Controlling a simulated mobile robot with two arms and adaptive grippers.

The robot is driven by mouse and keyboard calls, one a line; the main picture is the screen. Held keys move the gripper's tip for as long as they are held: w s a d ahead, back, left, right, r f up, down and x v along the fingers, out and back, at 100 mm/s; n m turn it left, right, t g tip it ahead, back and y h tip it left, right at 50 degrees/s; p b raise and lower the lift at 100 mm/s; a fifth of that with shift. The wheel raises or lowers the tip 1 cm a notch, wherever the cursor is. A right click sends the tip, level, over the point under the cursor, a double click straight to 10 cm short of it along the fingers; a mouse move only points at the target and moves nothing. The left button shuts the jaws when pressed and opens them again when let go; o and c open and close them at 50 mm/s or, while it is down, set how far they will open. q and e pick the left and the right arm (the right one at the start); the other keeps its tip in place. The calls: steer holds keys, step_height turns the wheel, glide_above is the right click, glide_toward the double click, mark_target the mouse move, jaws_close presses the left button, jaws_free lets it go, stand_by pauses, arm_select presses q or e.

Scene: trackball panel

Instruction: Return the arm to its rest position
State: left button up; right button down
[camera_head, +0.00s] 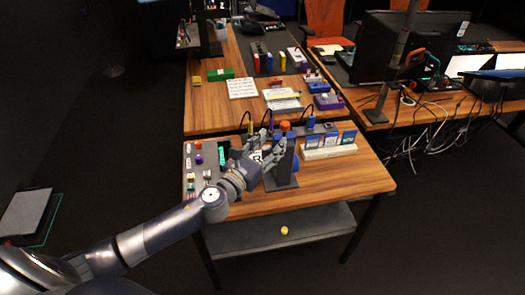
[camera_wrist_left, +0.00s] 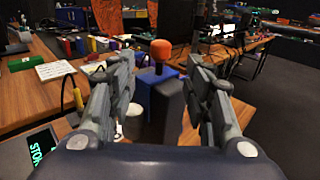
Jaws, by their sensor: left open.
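My left arm (camera_head: 145,238) reaches in from the lower left in the head view, over the front wooden table. My left gripper (camera_head: 271,144) is open, with its fingers near a dark upright block at the table's middle. In the left wrist view the left gripper (camera_wrist_left: 163,95) has its two fingers wide apart. An orange ball (camera_wrist_left: 161,50) on a blue and dark stand (camera_wrist_left: 160,95) shows in the gap beyond them. I see nothing held. Whether the fingers touch the stand I cannot tell. My right gripper is not in view.
A grey control panel (camera_head: 190,176) with several knobs lies at the table's left. A white rack (camera_head: 330,152) with blue cards stands at the right. The front table (camera_head: 345,180) has bare wood at its right front. Monitors and cables stand on the desk (camera_head: 440,112) at the right.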

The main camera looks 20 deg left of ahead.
arm_select(q)
steer(key=shift+s+a, duration=0.2)
steer(key=shift+s, duration=0.8)
steer(key=shift+s+a, duration=0.15)
steer(key=shift+s, duration=0.8)
